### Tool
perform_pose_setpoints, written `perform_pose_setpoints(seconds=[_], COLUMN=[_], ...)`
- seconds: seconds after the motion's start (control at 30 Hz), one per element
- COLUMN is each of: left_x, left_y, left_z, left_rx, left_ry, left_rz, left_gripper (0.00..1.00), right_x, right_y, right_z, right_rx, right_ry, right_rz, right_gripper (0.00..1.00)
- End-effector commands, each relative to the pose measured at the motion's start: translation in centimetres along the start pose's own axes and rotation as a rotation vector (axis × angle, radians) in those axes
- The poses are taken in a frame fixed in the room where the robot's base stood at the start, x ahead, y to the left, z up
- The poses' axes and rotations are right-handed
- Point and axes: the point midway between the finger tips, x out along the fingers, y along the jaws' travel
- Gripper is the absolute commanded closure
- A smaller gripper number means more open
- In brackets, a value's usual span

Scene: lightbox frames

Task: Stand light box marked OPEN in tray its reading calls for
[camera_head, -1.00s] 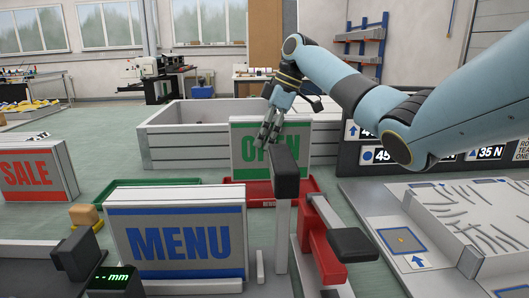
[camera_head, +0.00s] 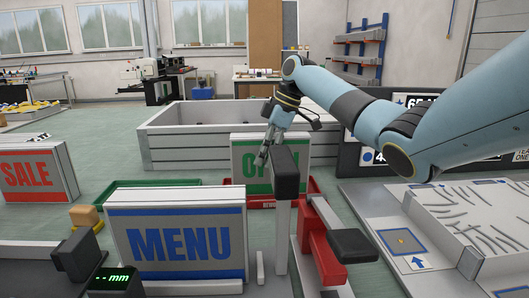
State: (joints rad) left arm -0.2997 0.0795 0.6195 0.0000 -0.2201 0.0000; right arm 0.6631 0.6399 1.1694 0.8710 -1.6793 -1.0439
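The light box marked OPEN (camera_head: 243,158) stands upright at the red tray (camera_head: 315,186), in the middle of the head view. A black-topped post hides part of its face and lower edge, so I cannot tell whether its base touches the tray floor. My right gripper (camera_head: 265,157) reaches down from the upper right, its fingers over the box's top edge and front face; it appears shut on the box. The green tray (camera_head: 112,189) lies to the left, partly behind the MENU box. The gauge display (camera_head: 116,279) reads "-- mm". My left gripper is out of view.
The MENU light box (camera_head: 180,244) stands in front, the SALE box (camera_head: 30,172) at the left. The black-topped post (camera_head: 286,172) and red gauge part (camera_head: 326,258) stand close before the OPEN box. A grey crate (camera_head: 185,153) is behind; a dark sign board is at right.

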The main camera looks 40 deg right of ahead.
Motion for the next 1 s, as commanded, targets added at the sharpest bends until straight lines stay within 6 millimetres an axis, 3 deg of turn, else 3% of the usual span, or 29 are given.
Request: perform_pose_setpoints(seconds=[0.27,0.7,1.0], left_x=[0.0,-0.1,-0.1], left_y=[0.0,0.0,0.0], left_z=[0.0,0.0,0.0], left_rx=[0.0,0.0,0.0], left_ry=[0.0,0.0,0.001], left_rz=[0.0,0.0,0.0], left_gripper=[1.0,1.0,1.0], right_x=[-1.0,-10.0,-12.2], right_y=[0.1,0.1,0.0], right_z=[-0.1,-0.1,-0.1], right_rx=[0.0,0.0,0.0], right_ry=[0.0,0.0,0.001], right_rz=[0.003,0.003,0.0], right_gripper=[0.3,0.3,0.3])
